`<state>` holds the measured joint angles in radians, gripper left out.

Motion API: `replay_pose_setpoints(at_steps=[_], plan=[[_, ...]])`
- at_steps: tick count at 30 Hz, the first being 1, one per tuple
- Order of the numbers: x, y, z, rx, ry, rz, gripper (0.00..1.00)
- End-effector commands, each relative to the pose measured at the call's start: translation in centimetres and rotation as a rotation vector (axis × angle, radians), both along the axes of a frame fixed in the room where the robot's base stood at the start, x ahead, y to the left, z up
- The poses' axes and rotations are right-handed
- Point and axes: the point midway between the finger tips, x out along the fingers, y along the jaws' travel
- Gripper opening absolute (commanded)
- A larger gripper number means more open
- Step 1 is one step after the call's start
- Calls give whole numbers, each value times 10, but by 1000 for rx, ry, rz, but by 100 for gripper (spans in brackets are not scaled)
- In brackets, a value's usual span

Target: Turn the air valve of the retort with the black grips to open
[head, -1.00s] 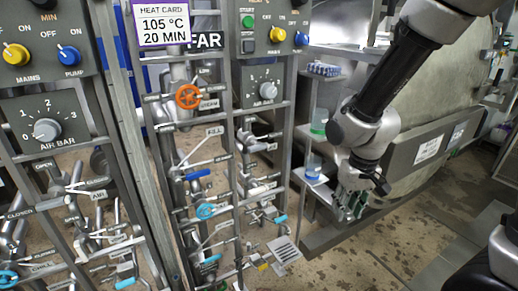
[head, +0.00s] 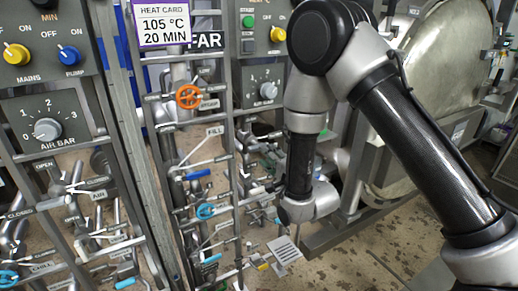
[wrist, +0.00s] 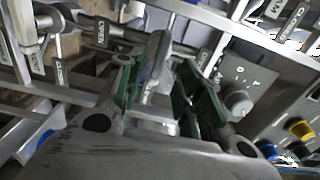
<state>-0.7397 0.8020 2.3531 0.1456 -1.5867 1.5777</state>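In the wrist view my gripper (wrist: 157,92) is open, its green-padded fingers apart. A grey lever (wrist: 154,72) shows between the fingers; I cannot tell whether either pad touches it. An OPEN label (wrist: 100,31) and a CLOSED label (wrist: 59,72) are close by. In the head view my arm hides the fingers, beside the valve rack (head: 235,165) marked FAR. An AIR label (head: 98,195) is on the nearer left rack, next to pale-gripped levers. I cannot make out black grips in either view.
Bars cross in front of the pipes. The large steel retort (head: 435,55) stands behind my arm. Floor at lower right is clear.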

Motion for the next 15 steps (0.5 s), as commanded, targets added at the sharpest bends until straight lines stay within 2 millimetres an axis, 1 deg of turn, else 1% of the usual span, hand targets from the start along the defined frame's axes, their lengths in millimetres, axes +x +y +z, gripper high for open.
replay_pose_setpoints(at_steps=[6,9,12,15], plan=[[31,21,0,-2,-3,0,36],[43,29,0,-4,-1,0,36],[52,35,0,-4,-1,0,36],[56,38,0,-4,-1,0,36]])
